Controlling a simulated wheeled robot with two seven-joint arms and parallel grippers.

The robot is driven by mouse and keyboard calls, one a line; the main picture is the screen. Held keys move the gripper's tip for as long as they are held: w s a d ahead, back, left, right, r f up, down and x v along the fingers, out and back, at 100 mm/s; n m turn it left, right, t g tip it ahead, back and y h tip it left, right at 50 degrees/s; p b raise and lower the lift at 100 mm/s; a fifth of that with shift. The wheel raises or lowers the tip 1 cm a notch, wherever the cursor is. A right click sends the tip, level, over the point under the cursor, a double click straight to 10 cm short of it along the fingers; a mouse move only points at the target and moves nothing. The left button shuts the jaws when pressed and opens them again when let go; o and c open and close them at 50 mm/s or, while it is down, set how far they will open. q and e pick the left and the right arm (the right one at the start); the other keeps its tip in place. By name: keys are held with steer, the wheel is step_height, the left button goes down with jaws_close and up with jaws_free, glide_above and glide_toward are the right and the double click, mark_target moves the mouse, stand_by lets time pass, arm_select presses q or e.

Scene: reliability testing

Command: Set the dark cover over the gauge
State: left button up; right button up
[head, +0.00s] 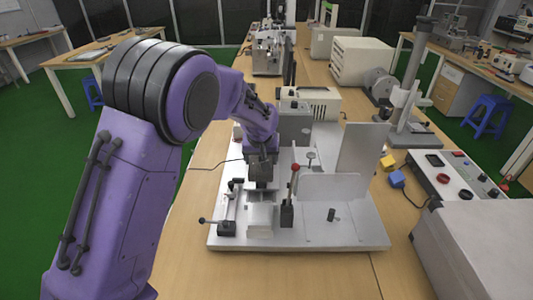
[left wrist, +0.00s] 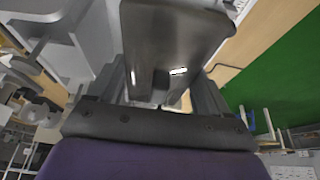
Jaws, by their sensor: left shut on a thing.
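My left gripper (head: 262,180) points down over the left part of a white test rig. It is shut on the dark cover (left wrist: 175,42), a smooth dark grey piece that fills the space between the fingers in the left wrist view. In the head view the cover is mostly hidden by the gripper. I cannot pick out the gauge with certainty; the gripper and arm may hide it. My right gripper is not in view.
The rig's white base plate (head: 345,233) carries a red-knobbed lever (head: 294,168), a black-handled lever (head: 203,220) and upright white panels (head: 363,150). A grey box (head: 295,125) stands behind. A control panel (head: 455,178) and blue block (head: 397,178) are to the right.

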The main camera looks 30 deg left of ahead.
arm_select(q)
steer(key=w+a+f+p, duration=0.1)
steer(key=w+a+f, duration=0.1)
steer(key=w, duration=0.1)
steer(key=w+a+f+p, duration=0.1)
steer(key=w, duration=0.2)
steer(key=w+a+f, duration=0.2)
steer(key=w, duration=0.1)
steer(key=shift+a+f+p, duration=0.35)
steer(key=shift+p, duration=0.05)
steer(key=shift+w+a+f, duration=0.15)
steer(key=shift+a+f, duration=0.05)
steer(key=shift+f, duration=0.1)
steer(key=shift+w+a+f, duration=0.1)
steer(key=shift+w+f, duration=0.05)
steer(key=shift+f, duration=0.05)
steer(key=shift+f, duration=0.15)
